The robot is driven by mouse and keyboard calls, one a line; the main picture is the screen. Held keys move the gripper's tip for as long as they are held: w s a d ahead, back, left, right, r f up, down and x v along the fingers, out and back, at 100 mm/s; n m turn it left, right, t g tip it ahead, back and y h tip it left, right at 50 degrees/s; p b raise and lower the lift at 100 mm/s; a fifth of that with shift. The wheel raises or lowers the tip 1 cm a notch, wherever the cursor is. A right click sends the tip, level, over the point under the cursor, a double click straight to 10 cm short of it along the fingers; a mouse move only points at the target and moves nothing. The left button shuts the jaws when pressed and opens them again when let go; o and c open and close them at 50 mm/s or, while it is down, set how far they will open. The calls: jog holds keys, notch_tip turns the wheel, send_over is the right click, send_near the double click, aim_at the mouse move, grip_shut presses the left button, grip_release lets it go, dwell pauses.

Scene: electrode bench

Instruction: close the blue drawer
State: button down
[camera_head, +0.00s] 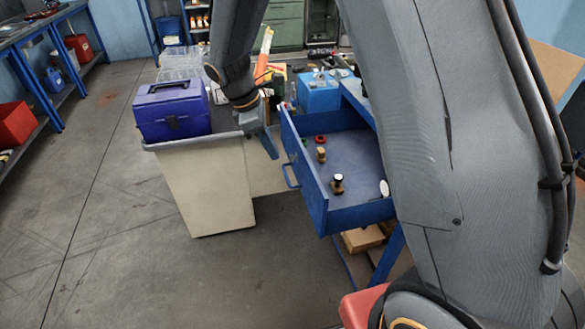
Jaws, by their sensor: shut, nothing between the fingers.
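The blue drawer (313,194) stands pulled well out of the blue bench in the middle of the view. Its handle (290,175) is on the front panel, facing left. Inside lie a few small items, including a red ring (320,139), dark and brass-coloured knobs (338,184) and a white oval piece (384,188). My gripper (272,148) points down just left of the drawer's far front corner. It is shut and empty. I cannot tell whether it touches the drawer front. My arm hides the right end of the drawer and much of the bench.
A beige bin (207,190) stands left of the drawer, close to my gripper. A dark blue toolbox (171,108) rests at its top. A light blue box (319,93) and clutter lie behind the drawer. A cardboard box (362,239) is below it. The floor at left front is clear.

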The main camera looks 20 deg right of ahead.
jog(key=w+a+n, duration=0.1)
jog(key=w+n, duration=0.1)
jog(key=p, duration=0.4)
send_over(289, 185)
jog(key=shift+h, duration=0.3)
notch_tip(289, 185, down, 10)
jog(key=shift+w+r, duration=0.1)
jog(key=shift+d+p, duration=0.4)
jog(key=shift+d, duration=0.2)
jog(key=shift+d, duration=0.15)
